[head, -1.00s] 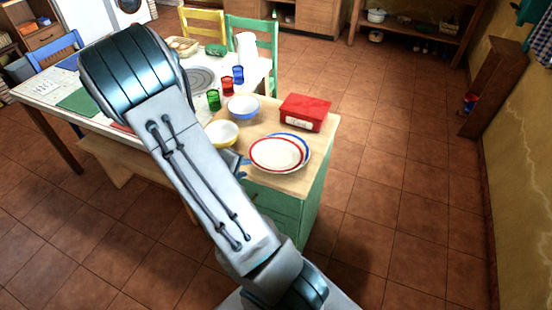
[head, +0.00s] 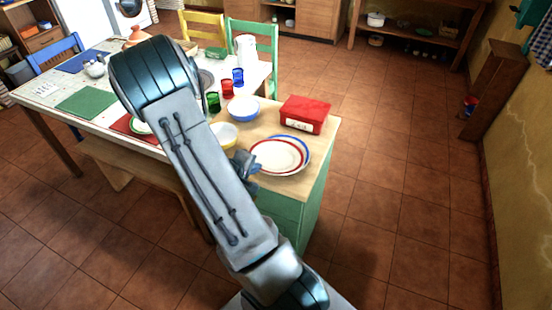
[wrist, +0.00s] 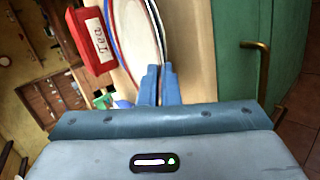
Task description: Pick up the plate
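A white plate with a red rim (head: 277,156) lies on a blue-rimmed plate (head: 305,162) at the counter's near left edge. Both plates also show in the wrist view, the red-rimmed one (wrist: 137,32) just beyond my fingertips. My gripper (wrist: 160,68) has its two blue fingers pointing at the plate's edge, with a narrow gap between them. In the head view my gripper (head: 247,170) is at the plate's left side, partly hidden behind my arm. I cannot tell whether the rim lies between the fingers.
A red tin (head: 305,114) stands behind the plates, with a blue bowl (head: 243,109) and a yellow bowl (head: 224,135) to the left. Blue, red and green glasses stand further back. The green cabinet (head: 283,215) is below the counter; the floor to the right is clear.

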